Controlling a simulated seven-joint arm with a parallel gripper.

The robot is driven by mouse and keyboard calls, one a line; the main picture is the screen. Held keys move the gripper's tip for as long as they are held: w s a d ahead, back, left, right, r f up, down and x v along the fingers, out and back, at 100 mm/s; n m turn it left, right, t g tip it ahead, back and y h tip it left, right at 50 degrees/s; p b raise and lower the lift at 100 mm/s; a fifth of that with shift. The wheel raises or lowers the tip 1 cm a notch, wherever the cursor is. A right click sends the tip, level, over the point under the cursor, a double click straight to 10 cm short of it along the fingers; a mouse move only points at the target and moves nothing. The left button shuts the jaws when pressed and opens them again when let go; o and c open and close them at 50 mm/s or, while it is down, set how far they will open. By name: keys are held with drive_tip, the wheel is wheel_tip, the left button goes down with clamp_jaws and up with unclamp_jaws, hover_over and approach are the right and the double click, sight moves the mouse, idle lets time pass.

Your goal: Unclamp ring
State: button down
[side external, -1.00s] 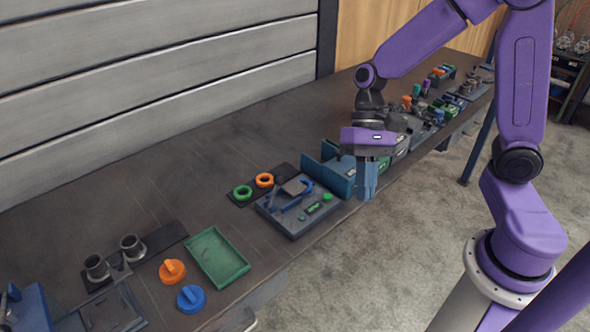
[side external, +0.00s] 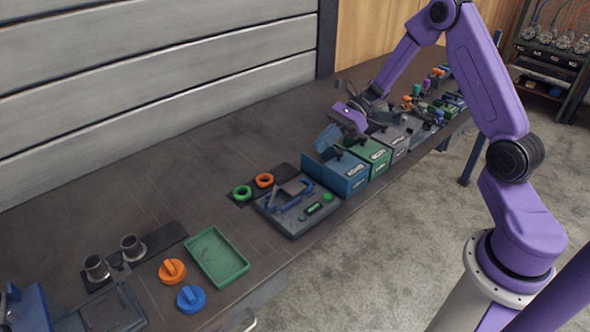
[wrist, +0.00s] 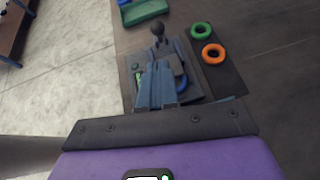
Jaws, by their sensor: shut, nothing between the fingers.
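The plate also shows in the wrist view (wrist: 128,68), partly hidden behind my fingers. A green ring (side external: 242,192) and an orange ring (side external: 264,180) lie on a dark mat just behind the station; the wrist view shows the green ring (wrist: 201,30) and orange ring (wrist: 213,53) too. My gripper (wrist: 156,78) is shut and empty.
A blue box (side external: 350,180), a green box (side external: 377,158) and a grey box stand right of the station. A green tray (side external: 217,258), an orange cap (side external: 172,271), a blue cap (side external: 191,298) and two grey flanged pipes (side external: 132,246) stand left. The bench behind is clear.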

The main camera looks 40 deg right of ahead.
approach(277, 187)
drive_tip(key=x, duration=0.4)
drive_tip(key=shift+w+d+f, duration=0.2)
drive_tip(key=shift+w+f, duration=0.05)
drive_tip(key=shift+f, duration=0.15)
drive_tip(key=shift+a+r, duration=0.1)
drive_tip(key=shift+r, duration=0.05)
idle(0.3)
